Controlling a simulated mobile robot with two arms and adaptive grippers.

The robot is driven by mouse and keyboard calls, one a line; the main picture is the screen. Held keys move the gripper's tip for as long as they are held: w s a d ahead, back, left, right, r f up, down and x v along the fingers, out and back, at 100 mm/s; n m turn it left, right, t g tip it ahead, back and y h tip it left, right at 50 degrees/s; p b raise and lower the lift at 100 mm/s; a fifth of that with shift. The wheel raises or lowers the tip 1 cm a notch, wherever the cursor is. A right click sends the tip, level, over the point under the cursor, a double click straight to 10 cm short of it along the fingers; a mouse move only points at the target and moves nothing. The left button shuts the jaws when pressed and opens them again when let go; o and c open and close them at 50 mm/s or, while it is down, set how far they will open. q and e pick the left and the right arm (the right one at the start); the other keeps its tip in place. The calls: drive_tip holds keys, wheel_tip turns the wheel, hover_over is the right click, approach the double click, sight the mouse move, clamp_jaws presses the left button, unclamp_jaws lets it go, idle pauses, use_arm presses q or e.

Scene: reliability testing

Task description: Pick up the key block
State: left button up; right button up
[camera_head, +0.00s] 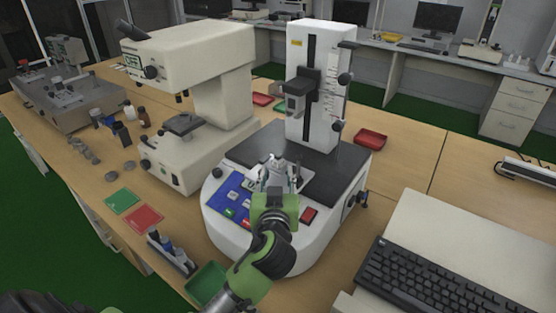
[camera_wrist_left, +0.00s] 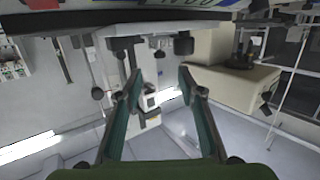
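My left gripper (camera_head: 277,168) is over the front of a white testing machine (camera_head: 222,228), close to the dark plate (camera_head: 335,172) and the blue control panel (camera_head: 232,199). In the left wrist view its two fingers (camera_wrist_left: 158,86) stand well apart, with nothing clearly held between them. A small pale part shows beyond the gap, but I cannot tell what it is. I cannot pick out a key block with certainty; the gripper hides part of the machine's front. My right gripper is not in view.
The machine's tall column (camera_head: 320,105) rises behind the gripper. A microscope-like device (camera_head: 190,55) stands left of it. A red tray (camera_head: 370,139), a green bin (camera_head: 207,283), red and green mats (camera_head: 143,217) and a keyboard (camera_head: 440,280) lie around.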

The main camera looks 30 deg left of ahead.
sight(278, 158)
use_arm(q)
drive_tip(key=x, duration=0.3)
drive_tip(key=shift+r+p, duration=0.15)
drive_tip(key=shift+p, duration=0.15)
drive_tip(key=shift+f+x, duration=0.15)
drive_tip(key=shift+x, duration=0.45)
drive_tip(key=shift+f+x, duration=0.15)
drive_tip(key=shift+x, duration=0.45)
drive_tip(key=shift+w, duration=0.15)
drive_tip(key=shift+w+a+p, duration=0.35)
drive_tip(key=shift+w+p, duration=0.05)
drive_tip(key=shift+w, duration=0.1)
drive_tip(key=x, duration=0.3)
drive_tip(key=shift+w+a+f+p, duration=0.1)
drive_tip(key=shift+w+f+p, duration=0.05)
drive_tip(key=shift+w+p, duration=0.15)
drive_tip(key=shift+w+a+f, duration=0.1)
drive_tip(key=shift+w+a, duration=0.05)
drive_tip(key=shift+w, duration=0.05)
clamp_jaws()
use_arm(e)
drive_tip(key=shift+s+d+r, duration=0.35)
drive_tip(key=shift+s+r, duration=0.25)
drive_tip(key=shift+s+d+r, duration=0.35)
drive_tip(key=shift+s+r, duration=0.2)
